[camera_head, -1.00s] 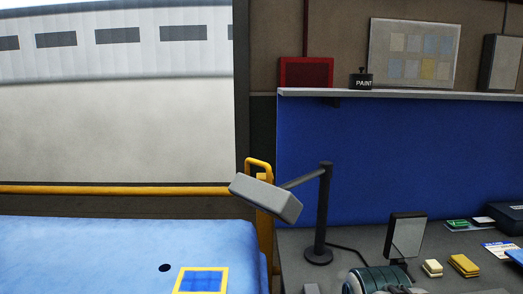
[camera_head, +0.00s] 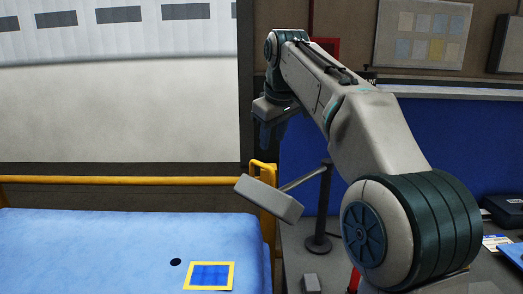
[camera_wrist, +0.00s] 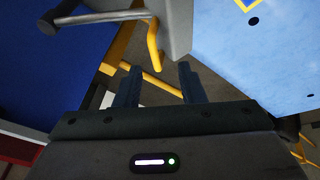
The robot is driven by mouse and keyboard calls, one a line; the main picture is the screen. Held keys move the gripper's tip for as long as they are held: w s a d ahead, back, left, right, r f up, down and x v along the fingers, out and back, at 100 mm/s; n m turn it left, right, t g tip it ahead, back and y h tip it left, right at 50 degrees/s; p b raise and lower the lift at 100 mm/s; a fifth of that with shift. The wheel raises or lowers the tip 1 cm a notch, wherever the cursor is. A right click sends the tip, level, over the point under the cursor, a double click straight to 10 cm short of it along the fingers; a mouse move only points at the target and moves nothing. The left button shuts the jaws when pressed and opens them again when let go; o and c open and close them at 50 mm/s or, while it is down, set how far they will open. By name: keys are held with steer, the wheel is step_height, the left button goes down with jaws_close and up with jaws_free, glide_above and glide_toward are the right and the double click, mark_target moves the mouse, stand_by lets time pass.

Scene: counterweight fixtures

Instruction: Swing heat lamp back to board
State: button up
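The heat lamp has a grey box-shaped head (camera_head: 269,199) on a thin arm from a dark upright post (camera_head: 323,205). The head hangs tilted near the yellow rail, beside the light-blue surface. My gripper (camera_head: 272,138) points down above and slightly behind the lamp head, apart from it. In the wrist view my gripper's two fingers (camera_wrist: 158,82) stand apart with nothing between them. The lamp head (camera_wrist: 176,25) and its arm (camera_wrist: 95,17) show at the top of that view, beyond the fingertips. I cannot tell for certain which blue surface is the board.
The light-blue surface (camera_head: 100,250) carries a yellow-framed square (camera_head: 210,276) and a dark hole (camera_head: 175,262). A yellow rail (camera_head: 120,180) with an upright handle (camera_head: 263,172) runs behind it. A blue panel (camera_head: 445,140) stands behind the grey bench. My arm hides much of the bench.

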step_height(320, 180, up, 3)
steer(key=w, duration=0.2)
steer(key=n, duration=0.1)
glide_toward(262, 164)
steer(key=shift+y, duration=0.3)
steer(key=x, duration=0.8)
steer(key=shift+w, duration=0.3)
steer(key=shift+d, duration=0.1)
jaws_close()
